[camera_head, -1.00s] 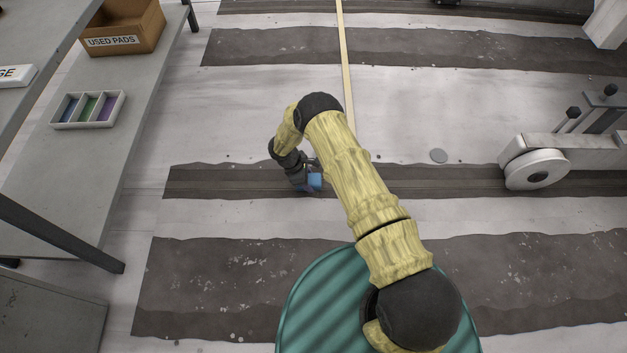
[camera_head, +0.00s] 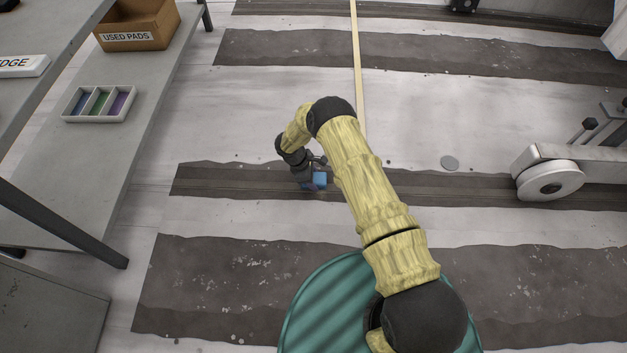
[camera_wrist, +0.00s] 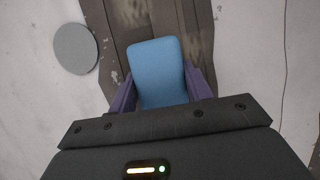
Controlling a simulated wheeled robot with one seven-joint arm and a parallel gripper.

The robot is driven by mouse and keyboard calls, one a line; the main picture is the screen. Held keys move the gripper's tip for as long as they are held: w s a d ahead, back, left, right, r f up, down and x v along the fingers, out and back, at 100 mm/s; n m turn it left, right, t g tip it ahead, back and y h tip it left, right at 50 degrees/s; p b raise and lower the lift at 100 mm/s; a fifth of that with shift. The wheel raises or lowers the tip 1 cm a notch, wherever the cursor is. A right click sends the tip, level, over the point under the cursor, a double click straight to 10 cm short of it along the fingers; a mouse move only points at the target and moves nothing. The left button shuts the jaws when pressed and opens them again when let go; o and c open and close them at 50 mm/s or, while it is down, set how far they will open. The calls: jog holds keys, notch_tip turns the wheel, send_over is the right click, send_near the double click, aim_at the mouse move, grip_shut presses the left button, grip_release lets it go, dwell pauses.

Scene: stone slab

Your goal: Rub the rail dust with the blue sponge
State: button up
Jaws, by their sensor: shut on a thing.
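The blue sponge (camera_head: 319,179) is held by my gripper (camera_head: 312,182) at the dark rail strip (camera_head: 230,181). In the wrist view the sponge (camera_wrist: 157,72) sits between the two purple fingers of my gripper (camera_wrist: 160,92), which is shut on it. The rail strip runs behind the sponge in the wrist view, with a pale brownish smear of dust (camera_wrist: 133,12) on it just past the sponge's far end. I cannot tell whether the sponge touches the rail. My arm hides part of the strip to the right of the sponge.
A grey disc (camera_head: 450,163) lies on the slab beside the strip. A machine with a pale wheel (camera_head: 550,180) stands over the strip at right. At left, a shelf (camera_head: 150,100) bears a tray of coloured pads (camera_head: 99,104) and a USED PADS box (camera_head: 137,24).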

aim_at(324, 178)
jog(key=shift+d+r+p, duration=0.15)
jog(key=shift+d+p, duration=0.95)
jog(key=shift+d, duration=0.85)
jog(key=shift+s+d+f+p, duration=0.1)
jog(key=shift+d+p, duration=0.3)
jog(key=shift+d, duration=0.5)
jog(key=shift+s+d+f+p, duration=0.1)
jog(key=shift+d+p, duration=0.3)
jog(key=shift+d, duration=0.5)
jog(key=shift+d+r+p, duration=0.1)
jog(key=shift+d+p, duration=0.75)
jog(key=shift+d, duration=0.95)
